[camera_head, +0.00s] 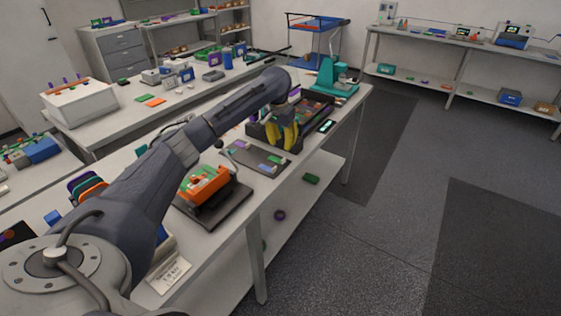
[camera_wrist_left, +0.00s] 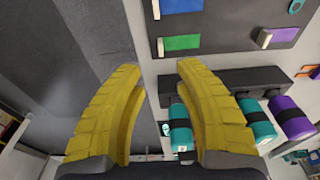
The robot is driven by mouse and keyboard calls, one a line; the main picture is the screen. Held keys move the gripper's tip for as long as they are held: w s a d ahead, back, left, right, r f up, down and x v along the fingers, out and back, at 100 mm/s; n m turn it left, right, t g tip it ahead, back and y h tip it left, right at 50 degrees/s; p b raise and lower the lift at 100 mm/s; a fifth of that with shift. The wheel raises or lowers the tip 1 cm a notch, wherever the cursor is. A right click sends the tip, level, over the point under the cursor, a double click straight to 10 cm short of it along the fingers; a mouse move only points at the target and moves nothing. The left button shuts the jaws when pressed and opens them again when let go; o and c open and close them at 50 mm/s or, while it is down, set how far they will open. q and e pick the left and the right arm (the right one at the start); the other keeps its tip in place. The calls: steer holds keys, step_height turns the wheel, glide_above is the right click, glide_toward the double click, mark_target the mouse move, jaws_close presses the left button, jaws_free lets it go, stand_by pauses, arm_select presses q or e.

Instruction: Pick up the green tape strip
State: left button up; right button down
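A flat green strip (camera_wrist_left: 182,43), which looks like the tape strip, lies on a dark mat (camera_wrist_left: 221,52) in the left wrist view. A white block sits at its left end. In the head view the dark mat (camera_head: 247,157) lies on the bench left of my left gripper, with small coloured pieces on it. My left gripper (camera_head: 283,147) has yellow fingers and points down by the dark tray. In the left wrist view its fingers (camera_wrist_left: 158,68) are spread with nothing between them; the green strip is beyond the fingertips. My right gripper is not in view.
Teal and purple cylinders (camera_wrist_left: 292,117) with black bands sit by a dark holder near the right finger. A dark tray (camera_head: 262,133) stands beside my gripper. An orange device (camera_head: 203,184) stands nearer on the bench. The floor right of the bench is clear.

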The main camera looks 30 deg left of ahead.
mark_target(284, 158)
arm_select(q)
steer(key=shift+w+a+f, duration=0.1)
steer(key=shift+w+f, duration=0.1)
steer(key=shift+f, duration=1.3)
steer(key=shift+w+d+f, duration=0.1)
steer(key=shift+w+f, duration=0.1)
steer(key=shift+f, duration=1.3)
steer(key=shift+w+a+f, duration=0.1)
steer(key=shift+w+f, duration=0.1)
steer(key=shift+f, duration=1.3)
steer(key=shift+c, duration=0.4)
jaws_close()
